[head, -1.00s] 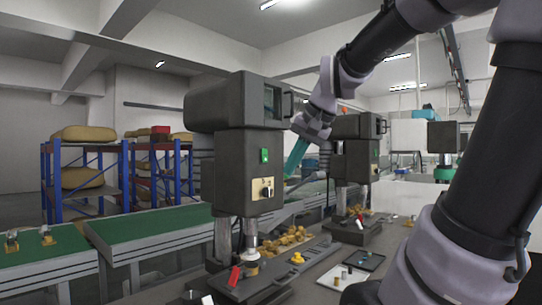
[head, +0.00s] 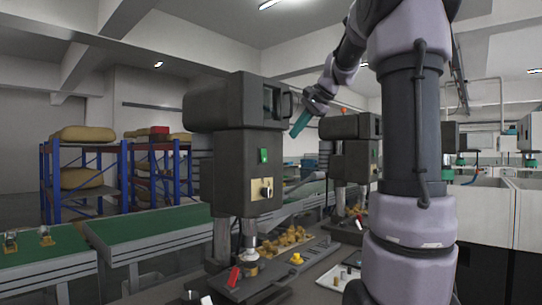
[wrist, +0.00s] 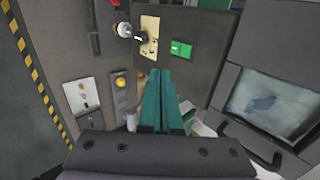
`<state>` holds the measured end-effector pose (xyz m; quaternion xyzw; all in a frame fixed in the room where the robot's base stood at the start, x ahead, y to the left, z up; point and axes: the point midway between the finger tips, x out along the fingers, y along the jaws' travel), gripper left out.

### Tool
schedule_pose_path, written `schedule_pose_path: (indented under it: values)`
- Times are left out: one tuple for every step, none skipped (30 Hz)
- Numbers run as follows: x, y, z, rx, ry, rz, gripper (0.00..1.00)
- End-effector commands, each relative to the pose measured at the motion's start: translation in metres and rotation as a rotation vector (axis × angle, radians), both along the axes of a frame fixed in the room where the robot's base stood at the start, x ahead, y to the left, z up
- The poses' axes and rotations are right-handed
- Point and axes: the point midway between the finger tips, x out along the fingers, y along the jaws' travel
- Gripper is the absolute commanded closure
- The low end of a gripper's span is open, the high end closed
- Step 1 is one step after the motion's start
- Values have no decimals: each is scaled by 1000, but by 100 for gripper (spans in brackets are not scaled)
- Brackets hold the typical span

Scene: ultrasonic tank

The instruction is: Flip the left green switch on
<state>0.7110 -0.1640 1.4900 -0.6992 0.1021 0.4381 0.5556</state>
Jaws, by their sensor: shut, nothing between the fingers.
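The left green switch (head: 263,155) is a small green rectangle on the dark front of the nearer machine (head: 236,150), above a brass plate with a black knob (head: 267,189). A green switch (wrist: 182,49) beside a brass plate (wrist: 149,36) also shows in the wrist view, just beyond my fingertips. My gripper (head: 296,134) has teal fingers, shut and empty. It hangs in the air up and to the right of the switch, apart from it. The fingers (wrist: 162,75) point toward the panel in the wrist view. I cannot tell the switch's position.
A second similar machine (head: 345,128) stands behind to the right. The nearer machine's protruding head (head: 225,100) overhangs its panel. Below are a red part (head: 233,276) and a yellow knob (head: 296,258). Green conveyors (head: 150,228) run at left. Air before the panel looks clear.

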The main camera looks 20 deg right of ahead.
Motion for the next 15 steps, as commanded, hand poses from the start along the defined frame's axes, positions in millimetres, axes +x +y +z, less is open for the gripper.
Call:
schedule_pose_path:
  values:
    - [0, 0, 0, 0, 0, 0, 100]
    - [0, 0, 0, -1, 0, 1, 100]
    - [0, 1, -1, -1, 1, 1, 100]
    - [1, 1, -2, 0, 1, 1, 100]
    - [2, 2, -3, 0, 1, 1, 100]
    - [4, 3, -6, -1, 1, 2, 100]
    - [6, 4, -8, -2, 1, 2, 100]
    - [8, 6, -11, 0, 2, 3, 100]
    - [12, 8, -16, 0, 2, 2, 100]
    - [15, 10, -20, 0, 2, 3, 100]
    - [18, 11, -24, -1, 3, 4, 100]
    - [24, 15, -31, 0, 4, 3, 100]
    - [28, 17, -35, 0, 3, 3, 100]
    - [31, 19, -40, 1, 4, 3, 100]
    - [37, 22, -47, -1, 4, 3, 100]
